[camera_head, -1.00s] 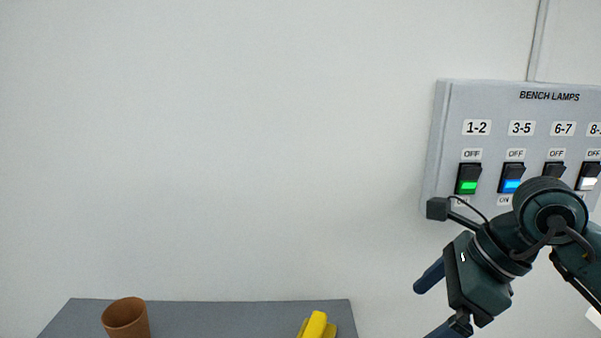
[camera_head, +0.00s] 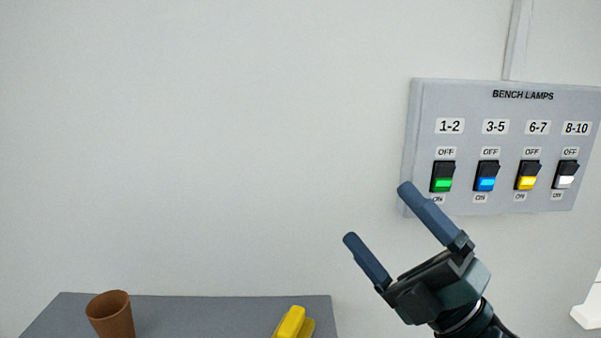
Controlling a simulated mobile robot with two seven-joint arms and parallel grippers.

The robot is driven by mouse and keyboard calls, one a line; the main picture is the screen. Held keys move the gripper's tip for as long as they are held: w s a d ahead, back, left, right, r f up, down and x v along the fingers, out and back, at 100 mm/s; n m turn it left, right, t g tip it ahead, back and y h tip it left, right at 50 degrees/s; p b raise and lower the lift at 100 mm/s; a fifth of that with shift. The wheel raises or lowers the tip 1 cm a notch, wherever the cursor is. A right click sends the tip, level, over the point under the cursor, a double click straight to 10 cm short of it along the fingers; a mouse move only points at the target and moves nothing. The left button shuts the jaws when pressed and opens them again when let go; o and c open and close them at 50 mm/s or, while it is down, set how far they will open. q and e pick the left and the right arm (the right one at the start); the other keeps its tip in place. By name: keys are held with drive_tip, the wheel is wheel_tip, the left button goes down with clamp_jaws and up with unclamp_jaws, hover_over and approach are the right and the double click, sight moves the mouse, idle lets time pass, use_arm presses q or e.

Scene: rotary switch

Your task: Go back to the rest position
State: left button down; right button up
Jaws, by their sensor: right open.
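My right gripper (camera_head: 378,213) is in the head view at lower right, below and left of the switch panel. Its two blue fingers are spread apart and point up and left, with nothing between them. The upper finger overlaps the panel's lower left corner in the picture; I cannot tell whether it touches. The grey BENCH LAMPS panel (camera_head: 470,207) hangs on the wall with rocker switches showing green (camera_head: 442,185), blue (camera_head: 486,184), yellow (camera_head: 526,183) and white (camera_head: 565,181). My left gripper is not in view.
A grey surface (camera_head: 200,312) lies at the lower left, with a brown cup (camera_head: 111,315) and a yellow object (camera_head: 291,322) on it. A white piece (camera_head: 586,314) shows at the right edge. A conduit (camera_head: 516,40) runs up from the panel. The wall to the left is clear.

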drive_tip(key=w+d+f+m+h, duration=0.1)
drive_tip(key=d+f+m+h, duration=0.5)
drive_tip(key=f+m+h, duration=0.45)
drive_tip(key=w+d+f+m+h, duration=0.1)
drive_tip(key=d+f+m+h, duration=0.5)
drive_tip(key=f+m+h, duration=0.45)
drive_tip(key=s+a+f+m+g+y, duration=0.15)
drive_tip(key=s+f+m+g, duration=0.45)
drive_tip(key=s+f+g, duration=0.95)
drive_tip(key=w+a+f+n+t+y+p, duration=0.1)
drive_tip(key=a+f+t+y, duration=0.3)
drive_tip(key=t, duration=0.5)
drive_tip(key=shift+w+a+f+p, duration=0.45)
drive_tip(key=shift+a+f+p, duration=0.15)
drive_tip(key=shift+a+f, duration=0.5)
